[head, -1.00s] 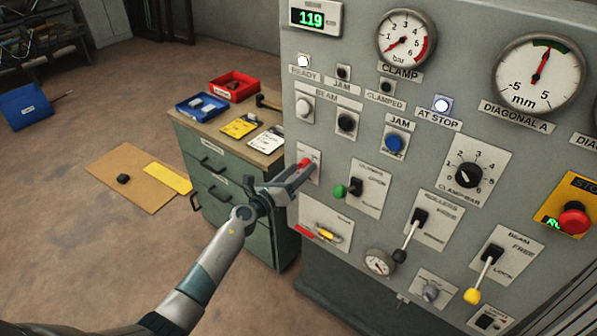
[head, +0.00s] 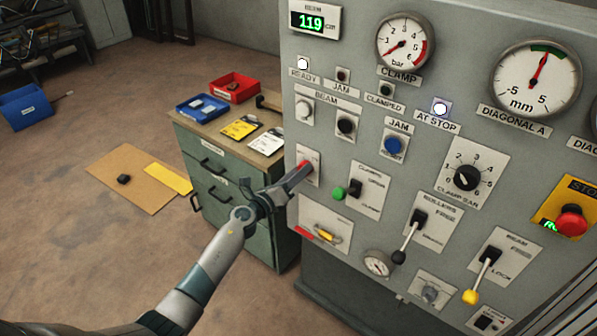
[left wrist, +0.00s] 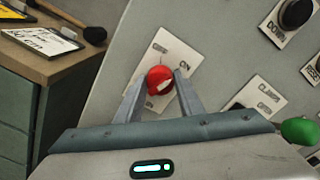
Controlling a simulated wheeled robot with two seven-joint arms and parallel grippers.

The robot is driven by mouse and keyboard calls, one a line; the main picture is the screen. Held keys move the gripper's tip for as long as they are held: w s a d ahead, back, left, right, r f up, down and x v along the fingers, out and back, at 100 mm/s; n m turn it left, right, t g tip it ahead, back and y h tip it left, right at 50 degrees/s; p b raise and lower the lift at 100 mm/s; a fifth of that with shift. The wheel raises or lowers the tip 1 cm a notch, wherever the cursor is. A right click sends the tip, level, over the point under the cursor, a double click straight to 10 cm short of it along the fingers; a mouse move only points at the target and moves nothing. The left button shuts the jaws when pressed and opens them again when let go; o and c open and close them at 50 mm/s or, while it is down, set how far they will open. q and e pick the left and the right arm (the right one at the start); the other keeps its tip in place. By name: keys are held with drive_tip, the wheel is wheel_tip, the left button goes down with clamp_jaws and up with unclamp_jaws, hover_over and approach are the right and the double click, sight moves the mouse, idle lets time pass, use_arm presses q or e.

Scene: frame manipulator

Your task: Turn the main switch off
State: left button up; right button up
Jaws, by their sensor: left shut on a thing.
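The main switch is a red knob (head: 304,164) on a small white plate at the left edge of the grey panel. In the left wrist view the red knob (left wrist: 160,76) sits between my two fingers, with OFF and ON lettering on the plate behind it. A pale mark shows on the knob's face. My left gripper (head: 301,174) reaches in from the left and is shut on this knob; it also shows in the left wrist view (left wrist: 160,88). The fingers hide part of the knob and plate in the head view. My right gripper is not in view.
A green-knobbed lever (head: 340,193) stands just right of the switch. A red stop button (head: 572,220) is at far right. A green cabinet (head: 228,200) stands left behind my arm.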

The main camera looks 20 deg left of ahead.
use_arm(q)
drive_tip(key=shift+a+f+n+p, duration=0.1)
drive_tip(key=shift+n+p, duration=0.6)
drive_tip(key=shift+n, duration=1.75)
drive_tip(key=shift+f+n+p, duration=0.1)
drive_tip(key=shift+n+p, duration=0.55)
drive_tip(key=shift+n, duration=1.8)
drive_tip(key=o, duration=1.1)
drive_tip(key=shift+c, duration=0.2)
drive_tip(key=b+v, duration=0.4)
drive_tip(key=v, duration=1.3)
drive_tip(key=shift+s, duration=0.2)
drive_tip(key=shift+a, duration=0.1)
